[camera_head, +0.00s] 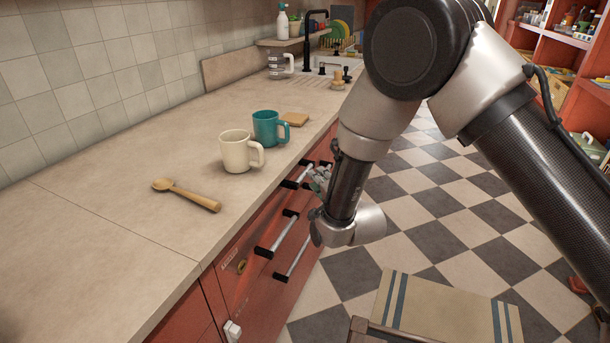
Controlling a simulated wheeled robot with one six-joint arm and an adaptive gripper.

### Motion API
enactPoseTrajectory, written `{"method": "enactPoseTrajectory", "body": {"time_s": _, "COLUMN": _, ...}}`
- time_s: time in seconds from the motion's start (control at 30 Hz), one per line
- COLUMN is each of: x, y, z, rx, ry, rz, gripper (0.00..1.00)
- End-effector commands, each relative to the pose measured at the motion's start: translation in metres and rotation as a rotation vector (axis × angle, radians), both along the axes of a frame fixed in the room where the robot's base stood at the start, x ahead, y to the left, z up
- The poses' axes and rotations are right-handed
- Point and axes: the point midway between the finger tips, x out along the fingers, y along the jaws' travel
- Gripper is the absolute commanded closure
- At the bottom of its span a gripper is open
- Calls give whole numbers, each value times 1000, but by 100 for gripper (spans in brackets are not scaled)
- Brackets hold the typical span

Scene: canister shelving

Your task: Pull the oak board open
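No pull-out oak board can be made out clearly under the counter. The red drawer fronts (258,268) below the counter edge carry several pale bar handles with black mounts. One upper handle (299,174) is close to my gripper (319,180), and another handle (277,237) sits lower and nearer. My gripper is small in view, beside the drawer fronts just below the counter edge, and partly hidden by my wrist. Whether its fingers touch a handle or are closed cannot be seen.
On the counter (90,235) stand a cream mug (236,152) and a teal mug (266,129), with a wooden spoon (188,195) nearer. A striped cloth-covered seat (440,308) is at the lower right. Checkered floor (440,240) is open between the drawers and the right-hand shelves.

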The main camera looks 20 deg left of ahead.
Motion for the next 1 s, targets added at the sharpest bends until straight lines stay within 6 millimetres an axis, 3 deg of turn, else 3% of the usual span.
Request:
{"method": "enactPoseTrajectory", "body": {"time_s": 0.17, "x": -8, "y": 15, "z": -14, "rx": 48, "ry": -9, "rz": 9, "gripper": 75}}
{"method": "enactPoseTrajectory", "body": {"time_s": 0.6, "x": 41, "y": 56, "z": -22, "rx": 48, "ry": -10, "rz": 8, "gripper": 75}}
{"method": "enactPoseTrajectory", "body": {"time_s": 0.97, "x": 47, "y": 60, "z": -23, "rx": 45, "ry": -10, "rz": 9, "gripper": 75}}
{"method": "enactPoseTrajectory", "body": {"time_s": 1.0, "x": 47, "y": 60, "z": -23, "rx": 45, "ry": -10, "rz": 9, "gripper": 83}}
